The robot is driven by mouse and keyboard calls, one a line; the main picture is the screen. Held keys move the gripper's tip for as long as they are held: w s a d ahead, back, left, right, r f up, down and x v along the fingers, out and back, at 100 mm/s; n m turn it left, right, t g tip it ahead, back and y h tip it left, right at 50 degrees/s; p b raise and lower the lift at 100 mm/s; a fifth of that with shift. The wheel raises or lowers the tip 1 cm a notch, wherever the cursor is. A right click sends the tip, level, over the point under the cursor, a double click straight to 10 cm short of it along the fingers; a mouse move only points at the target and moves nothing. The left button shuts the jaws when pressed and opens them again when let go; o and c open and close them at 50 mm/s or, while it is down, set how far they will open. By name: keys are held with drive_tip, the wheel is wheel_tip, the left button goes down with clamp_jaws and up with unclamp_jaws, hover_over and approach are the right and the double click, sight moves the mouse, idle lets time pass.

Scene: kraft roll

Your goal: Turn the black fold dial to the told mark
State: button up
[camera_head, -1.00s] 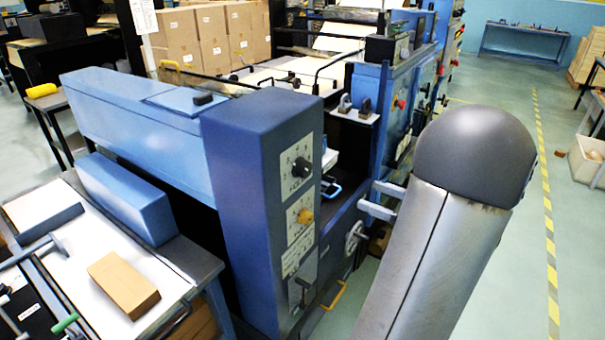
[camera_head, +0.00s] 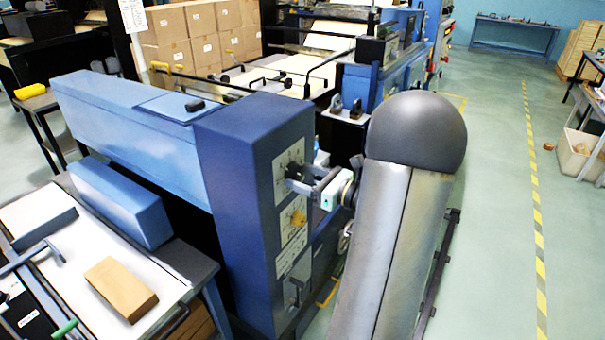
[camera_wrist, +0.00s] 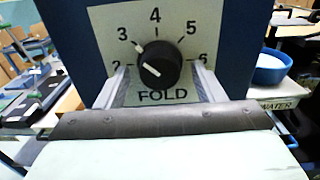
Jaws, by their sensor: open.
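The black fold dial (camera_wrist: 160,64) is on a white plate (camera_wrist: 205,22) lettered FOLD, with numbers 2 to 6 around it. A white pointer mark at its upper left edge points toward 3, and a short white line crosses its face. My gripper (camera_wrist: 161,76) is open, with one finger on each side of the dial's lower part. I cannot tell whether the fingers touch it. In the head view the dial (camera_head: 294,171) is partly hidden by my gripper (camera_head: 308,186), which reaches in from the right.
The dial is on a blue machine column (camera_head: 235,200). Below it are a yellow knob (camera_head: 298,218) and a lever plate (camera_head: 294,288). A worktable with a cardboard-coloured block (camera_head: 120,289) stands at left. A blue bowl (camera_wrist: 272,67) shows at right in the wrist view.

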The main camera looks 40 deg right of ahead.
drive_tip(key=shift+w+a, duration=0.1)
drive_tip(key=shift+w, duration=0.25)
drive_tip(key=c, duration=1)
drive_tip(key=shift+o, duration=0.2)
drive_tip(key=shift+f+b, duration=0.1)
drive_tip(key=shift+b, duration=0.35)
